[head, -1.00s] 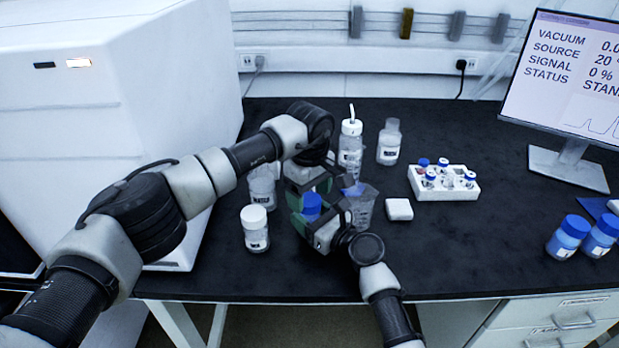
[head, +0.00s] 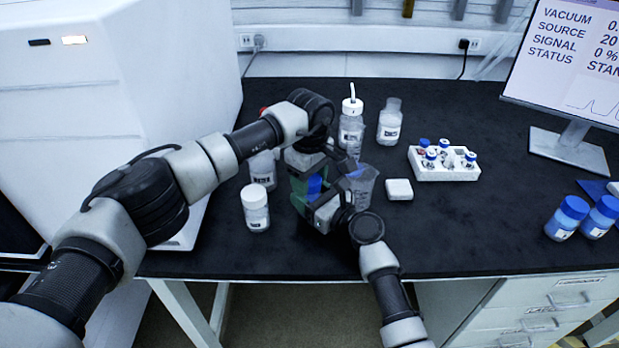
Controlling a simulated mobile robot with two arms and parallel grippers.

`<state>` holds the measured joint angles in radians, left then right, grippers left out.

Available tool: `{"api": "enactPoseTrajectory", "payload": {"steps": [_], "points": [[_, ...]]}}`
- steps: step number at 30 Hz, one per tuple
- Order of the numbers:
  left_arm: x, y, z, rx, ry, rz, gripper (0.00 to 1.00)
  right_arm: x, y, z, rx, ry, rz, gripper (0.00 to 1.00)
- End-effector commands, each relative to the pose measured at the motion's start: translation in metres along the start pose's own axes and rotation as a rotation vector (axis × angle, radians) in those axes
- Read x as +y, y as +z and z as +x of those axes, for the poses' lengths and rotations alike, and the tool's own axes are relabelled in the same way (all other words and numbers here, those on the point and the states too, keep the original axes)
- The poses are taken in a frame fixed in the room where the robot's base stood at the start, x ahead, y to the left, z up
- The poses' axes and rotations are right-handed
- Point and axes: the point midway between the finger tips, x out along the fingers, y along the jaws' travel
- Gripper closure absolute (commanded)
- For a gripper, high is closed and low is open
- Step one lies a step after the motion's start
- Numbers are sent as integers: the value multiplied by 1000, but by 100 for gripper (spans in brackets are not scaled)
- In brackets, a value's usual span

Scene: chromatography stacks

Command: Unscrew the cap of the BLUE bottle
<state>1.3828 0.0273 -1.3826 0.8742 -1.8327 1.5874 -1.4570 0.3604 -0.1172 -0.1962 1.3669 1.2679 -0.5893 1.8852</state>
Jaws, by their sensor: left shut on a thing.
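A blue piece (head: 314,184), the visible part of the blue bottle, shows between gripper fingers near the bench's front middle. Most of the bottle is hidden, and I cannot tell cap from body. My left gripper (head: 306,182) reaches down from behind, its green-padded fingers closed around the blue piece. My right gripper (head: 324,208) comes from the lower right and is close against the same spot. Its fingertips are mostly hidden, so I cannot tell whether they hold the bottle.
More bottles (head: 390,122) stand behind. A white vial rack (head: 445,166), a small white block (head: 399,190) and two blue-capped bottles (head: 567,218) are to the right.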

Motion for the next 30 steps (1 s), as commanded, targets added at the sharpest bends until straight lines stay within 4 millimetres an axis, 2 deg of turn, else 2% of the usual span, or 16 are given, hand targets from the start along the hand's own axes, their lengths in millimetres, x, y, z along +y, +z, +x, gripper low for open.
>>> {"api": "enactPoseTrajectory", "payload": {"steps": [6, 9, 20, 21, 25, 30], "points": [[0, -1, -1, 3, 2, -357, 75, 0, 0, 0, 1, 1, 0, 100], [0, -1, -1, 1, 2, -471, 75, 0, 0, 0, 1, 1, 0, 100], [0, -1, -1, 1, 2, -522, 75, 1, 0, 0, 1, 2, 0, 100], [0, -1, -1, 1, 2, -522, 40, 1, 0, 0, 1, 2, 0, 100], [0, -1, -1, 1, 2, -521, 21, 1, 0, 0, 1, 2, 0, 100], [0, 0, 0, 0, 0, -519, 21, 0, 0, 0, 1, 0, 0, 100]]}}
